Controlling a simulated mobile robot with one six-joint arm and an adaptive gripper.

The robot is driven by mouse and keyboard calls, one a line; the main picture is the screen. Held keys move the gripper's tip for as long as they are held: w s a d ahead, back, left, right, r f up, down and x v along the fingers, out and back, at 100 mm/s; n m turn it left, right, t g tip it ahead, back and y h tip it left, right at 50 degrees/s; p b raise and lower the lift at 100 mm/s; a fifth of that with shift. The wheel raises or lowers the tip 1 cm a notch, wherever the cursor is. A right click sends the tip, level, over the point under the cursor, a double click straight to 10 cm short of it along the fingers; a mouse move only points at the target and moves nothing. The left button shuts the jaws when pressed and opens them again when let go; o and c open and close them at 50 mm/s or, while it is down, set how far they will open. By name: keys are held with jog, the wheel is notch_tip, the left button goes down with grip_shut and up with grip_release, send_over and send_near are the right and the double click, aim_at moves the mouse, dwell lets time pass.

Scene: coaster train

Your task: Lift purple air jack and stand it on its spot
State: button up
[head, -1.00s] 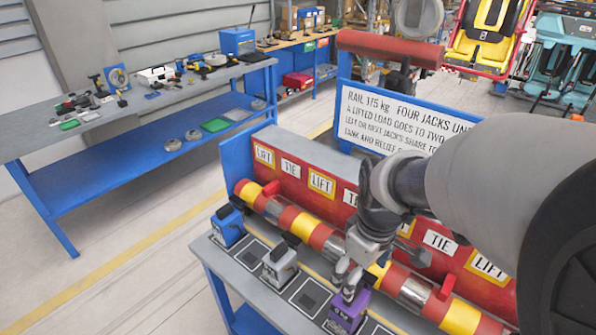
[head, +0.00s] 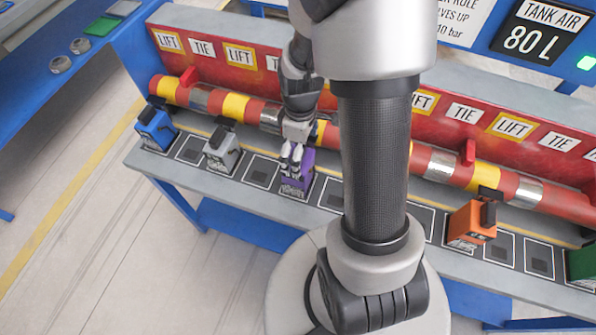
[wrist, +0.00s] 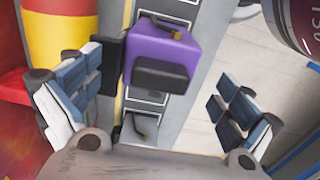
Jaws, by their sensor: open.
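The purple air jack (head: 306,163) stands upright on the grey bench ledge in the row of marked squares, below the striped rail. In the wrist view the purple jack (wrist: 160,57) shows from above, with a black block on its near side. My gripper (head: 292,158) is at the jack, partly covering it in the head view. In the wrist view my gripper (wrist: 160,103) is open, with the jack between its spread fingers and nearer the left ones. Whether a finger touches it I cannot tell. Which square is the jack's own spot does not show.
A grey jack (head: 222,153) and a blue jack (head: 156,130) stand to the left. An orange jack (head: 470,222) and a green jack (head: 582,263) stand to the right. An empty marked square (head: 260,172) lies left of the purple jack. The striped rail (head: 232,106) runs close behind.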

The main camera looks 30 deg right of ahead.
notch_tip(320, 180, down, 6)
jog(key=shift+w+a+r+b, duration=0.1)
jog(key=shift+a+b, duration=0.05)
jog(key=shift+b, duration=0.9)
jog(key=shift+c, duration=0.3)
jog(key=c, duration=2.1)
